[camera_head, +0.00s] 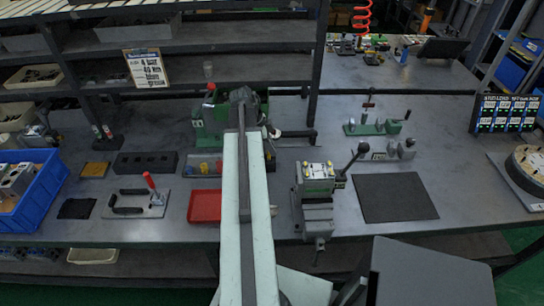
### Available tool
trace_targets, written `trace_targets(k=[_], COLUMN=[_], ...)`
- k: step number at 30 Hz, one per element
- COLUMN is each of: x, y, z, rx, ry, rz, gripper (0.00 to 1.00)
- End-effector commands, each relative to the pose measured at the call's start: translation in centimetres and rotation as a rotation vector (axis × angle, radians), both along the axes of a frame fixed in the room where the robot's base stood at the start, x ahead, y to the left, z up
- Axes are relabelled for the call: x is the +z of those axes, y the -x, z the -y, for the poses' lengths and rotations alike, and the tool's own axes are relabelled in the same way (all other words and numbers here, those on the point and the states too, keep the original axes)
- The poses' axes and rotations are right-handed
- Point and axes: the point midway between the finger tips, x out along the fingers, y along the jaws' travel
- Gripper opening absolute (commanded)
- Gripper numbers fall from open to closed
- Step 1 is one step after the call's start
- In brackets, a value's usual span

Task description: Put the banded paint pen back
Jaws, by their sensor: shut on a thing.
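My pale arm reaches up the middle of the head view to a dark wrist end, where my gripper (243,97) is only partly seen beside a green machine. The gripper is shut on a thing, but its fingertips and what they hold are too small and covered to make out. Small upright pen-like items with red and white parts (102,132) stand in a dark holder at the left back of the bench. I cannot tell a band on any of them, and I cannot pick out the banded paint pen for sure.
The green machine (198,130) stands behind my arm. A red tray (204,207) lies left of it, a vise with a valve block (318,187) right. A black mat (395,198) is bare. A dark block with holes (146,163) and a blue crate (40,205) are left.

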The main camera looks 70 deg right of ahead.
Motion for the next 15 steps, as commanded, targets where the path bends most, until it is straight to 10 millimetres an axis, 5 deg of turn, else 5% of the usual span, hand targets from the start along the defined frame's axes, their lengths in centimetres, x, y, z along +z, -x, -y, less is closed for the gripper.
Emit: trace_targets(k=[1,12,13,15], x=[-1.52,-1.56,-1.45,-1.37], y=[0.01,0.06,0.05,0.06], z=[0.00,0.02,0.02,0.03], rx=[0.000,-0.001,-0.001,-0.001], ry=[0.000,0.000,0.000,0.000], rz=[0.000,0.000,0.000,0.000], gripper=[0.00,0.00,0.19,0.35])
